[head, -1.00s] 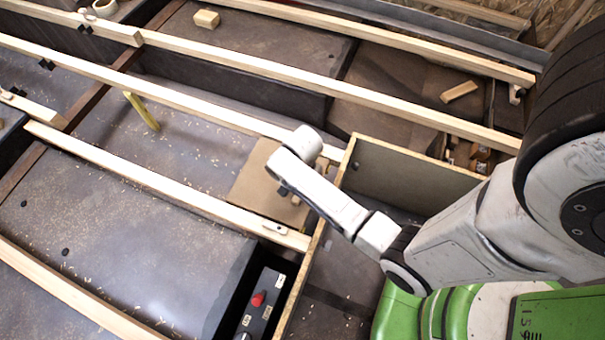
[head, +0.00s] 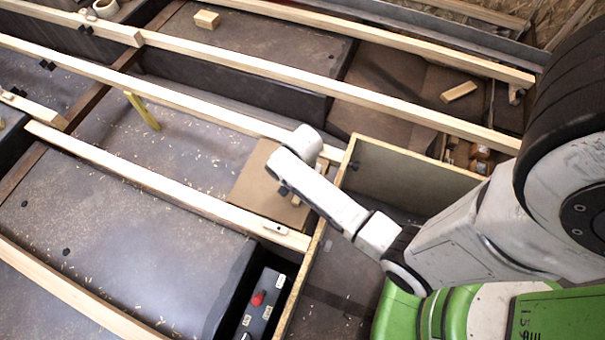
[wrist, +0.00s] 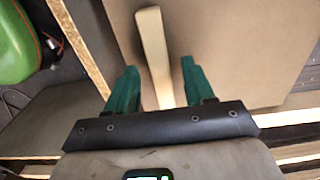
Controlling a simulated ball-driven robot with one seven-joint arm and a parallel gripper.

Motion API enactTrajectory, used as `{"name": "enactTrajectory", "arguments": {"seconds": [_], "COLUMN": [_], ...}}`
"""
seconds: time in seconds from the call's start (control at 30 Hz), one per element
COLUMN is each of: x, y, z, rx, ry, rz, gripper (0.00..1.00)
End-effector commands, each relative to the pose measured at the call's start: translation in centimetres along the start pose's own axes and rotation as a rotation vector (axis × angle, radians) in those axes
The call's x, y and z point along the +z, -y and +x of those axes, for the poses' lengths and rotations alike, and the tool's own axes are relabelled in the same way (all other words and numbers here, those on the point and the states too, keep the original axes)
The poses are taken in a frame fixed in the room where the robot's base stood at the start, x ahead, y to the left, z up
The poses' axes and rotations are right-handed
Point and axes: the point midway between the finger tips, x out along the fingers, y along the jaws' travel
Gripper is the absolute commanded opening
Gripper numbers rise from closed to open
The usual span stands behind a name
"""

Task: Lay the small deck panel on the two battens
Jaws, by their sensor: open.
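The small deck panel (head: 255,185) is a flat brown board in the head view, partly hidden by my arm. It lies between the upper batten (head: 215,108) and the lower batten (head: 160,183); I cannot tell whether its edges rest on them. In the wrist view the panel (wrist: 235,60) fills the upper middle, with a pale wooden strip (wrist: 152,45) on its face. My gripper (wrist: 160,68) is open, its green fingers on either side of the strip, with gaps visible. In the head view my arm hides most of the gripper.
An open plywood-edged box (head: 410,180) stands right of the panel, close to my arm. A control box with a red knob (head: 258,299) is below the lower batten. A yellow upright piece (head: 143,110) stands left of the panel. Loose wood blocks (head: 207,20) lie farther back.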

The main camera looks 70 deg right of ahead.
Motion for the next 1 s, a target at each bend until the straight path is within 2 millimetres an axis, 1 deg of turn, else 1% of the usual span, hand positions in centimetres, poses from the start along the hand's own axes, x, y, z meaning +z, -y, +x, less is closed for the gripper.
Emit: {"name": "enactTrajectory", "arguments": {"seconds": [0.3, 0.4, 0.5, 0.6, 0.7, 1.0], "x": [0.0, 0.0, 0.0, 0.0, 0.0, 0.0], "y": [0.1, 0.1, 0.1, 0.1, 0.1, 0.1], "z": [-5.9, -7.6, -9.0, -9.9, -10.3, -10.4], "rx": [-0.003, -0.003, -0.003, -0.002, -0.002, -0.002], "ry": [-0.002, -0.002, -0.001, -0.001, -0.001, -0.001], "rz": [0.000, 0.000, 0.000, 0.000, 0.000, 0.000], "gripper": [0.53, 0.53, 0.53, 0.53, 0.53, 0.53]}}
